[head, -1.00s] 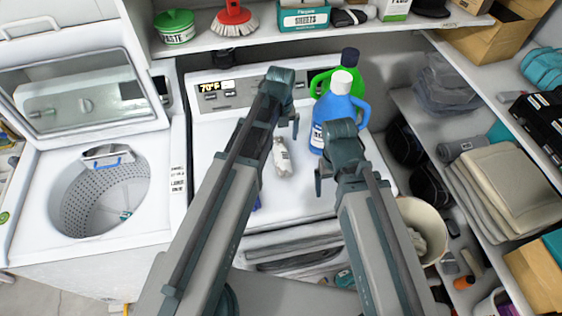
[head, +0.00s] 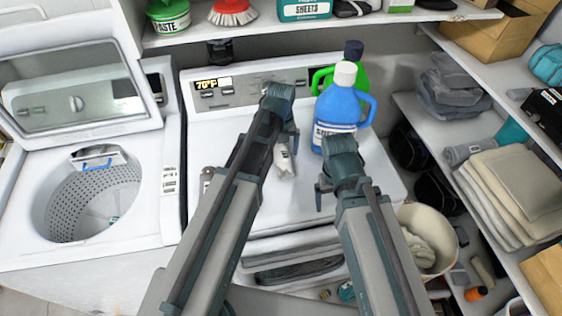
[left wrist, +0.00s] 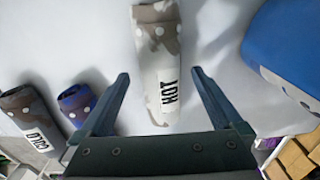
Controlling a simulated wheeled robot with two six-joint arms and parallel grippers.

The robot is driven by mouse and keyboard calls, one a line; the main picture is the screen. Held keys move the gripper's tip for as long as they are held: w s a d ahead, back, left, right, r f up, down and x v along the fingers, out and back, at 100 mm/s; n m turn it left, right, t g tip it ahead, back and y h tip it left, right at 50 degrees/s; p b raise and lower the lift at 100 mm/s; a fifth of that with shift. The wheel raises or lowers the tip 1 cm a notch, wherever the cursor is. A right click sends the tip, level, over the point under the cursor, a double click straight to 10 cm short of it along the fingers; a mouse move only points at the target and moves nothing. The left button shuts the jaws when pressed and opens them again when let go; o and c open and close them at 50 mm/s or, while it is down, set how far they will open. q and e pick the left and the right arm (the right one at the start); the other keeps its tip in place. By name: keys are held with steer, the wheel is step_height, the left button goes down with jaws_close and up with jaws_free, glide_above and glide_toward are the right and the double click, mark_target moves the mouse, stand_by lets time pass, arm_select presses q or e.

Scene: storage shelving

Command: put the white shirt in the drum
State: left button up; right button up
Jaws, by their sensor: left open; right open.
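My right gripper (head: 335,188) is open, in front of the blue bottle. The drum (head: 68,208) is the perforated tub in the open washer at the left.
A blue bottle (head: 340,108) and a green bottle (head: 362,72) stand right of the roll. A brown COLD roll (left wrist: 32,115) and a blue roll (left wrist: 77,103) lie to its left. A bucket (head: 448,238) holding pale cloth stands at right. The washer's lid (head: 75,92) is up.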

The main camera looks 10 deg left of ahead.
mark_target(281, 152)
arm_select(q)
steer(key=shift+f, duration=0.45)
arm_select(e)
steer(key=shift+f, duration=0.5)
arm_select(q)
steer(key=shift+r, duration=0.1)
steer(key=shift+c, duration=0.3)
arm_select(e)
steer(key=shift+r, duration=0.1)
arm_select(q)
jaws_close()
steer(key=shift+r, duration=0.15)
arm_select(e)
steer(key=shift+r, duration=0.15)
arm_select(q)
step_height(281, 152, up, 10)
steer(key=p, duration=1)
arm_select(e)
step_height(281, 152, up, 10)
